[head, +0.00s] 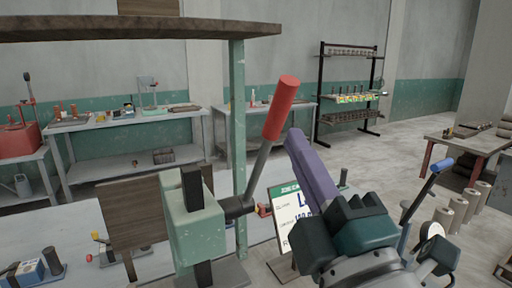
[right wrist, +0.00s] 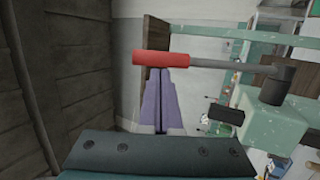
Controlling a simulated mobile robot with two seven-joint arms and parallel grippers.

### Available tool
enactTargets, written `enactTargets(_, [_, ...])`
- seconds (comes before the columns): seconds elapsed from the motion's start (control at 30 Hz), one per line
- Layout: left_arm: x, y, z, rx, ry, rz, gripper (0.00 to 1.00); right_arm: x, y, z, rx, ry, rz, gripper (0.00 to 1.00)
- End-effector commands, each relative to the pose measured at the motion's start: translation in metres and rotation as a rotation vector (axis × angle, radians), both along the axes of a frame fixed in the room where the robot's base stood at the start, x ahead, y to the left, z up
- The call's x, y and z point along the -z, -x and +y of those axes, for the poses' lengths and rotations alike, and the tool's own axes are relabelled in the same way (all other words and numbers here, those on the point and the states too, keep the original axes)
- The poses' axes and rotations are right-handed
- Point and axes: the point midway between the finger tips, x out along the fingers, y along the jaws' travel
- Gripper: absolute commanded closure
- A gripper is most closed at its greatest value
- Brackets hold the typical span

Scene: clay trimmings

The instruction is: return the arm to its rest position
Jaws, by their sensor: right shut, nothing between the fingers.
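My right gripper (head: 295,140) has purple fingers pressed together and empty. It points up beside a lever with a red handle (head: 281,108), just right of the lever in the head view. The lever rises from a pale green machine (head: 197,222) on the bench. In the right wrist view, the red handle (right wrist: 160,58) lies across, just past the shut fingertips (right wrist: 161,74); whether they touch is unclear. The green machine also shows in the right wrist view (right wrist: 275,125). My left gripper is out of view.
A wooden shelf (head: 130,28) on a green post (head: 238,130) overhangs the left. A printed sign (head: 287,215) stands behind my gripper. A blue-handled lever (head: 428,190) and several cylinders (head: 458,209) stand to the right. Open floor (head: 365,165) lies behind.

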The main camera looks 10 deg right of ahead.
Motion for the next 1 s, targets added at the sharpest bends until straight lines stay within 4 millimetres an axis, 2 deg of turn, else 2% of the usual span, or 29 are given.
enactTargets(0.03, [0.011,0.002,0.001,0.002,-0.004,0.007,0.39,0.013,0.011,-0.002,0.000,0.002,0.004,1.00])
enactTargets(0.3, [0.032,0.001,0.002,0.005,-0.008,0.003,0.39,0.041,0.067,-0.009,0.000,0.000,0.005,1.00])
enactTargets(0.5, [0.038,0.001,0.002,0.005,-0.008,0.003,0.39,0.048,0.086,-0.012,-0.001,-0.002,0.006,1.00])
enactTargets(0.63, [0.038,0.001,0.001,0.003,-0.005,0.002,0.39,0.057,0.083,-0.011,-0.041,-0.042,0.085,1.00])
enactTargets(0.73, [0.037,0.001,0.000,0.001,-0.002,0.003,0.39,0.077,0.075,-0.010,-0.108,-0.134,0.257,1.00])
enactTargets(0.83, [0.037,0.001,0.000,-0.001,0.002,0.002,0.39,0.108,0.072,-0.013,-0.155,-0.284,0.505,1.00])
enactTargets(0.93, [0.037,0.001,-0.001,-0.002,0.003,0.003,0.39,0.140,0.082,-0.019,-0.144,-0.459,0.771,1.00])
enactTargets(1.0, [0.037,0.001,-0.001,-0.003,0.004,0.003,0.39,0.161,0.095,-0.028,-0.095,-0.588,0.946,1.00])
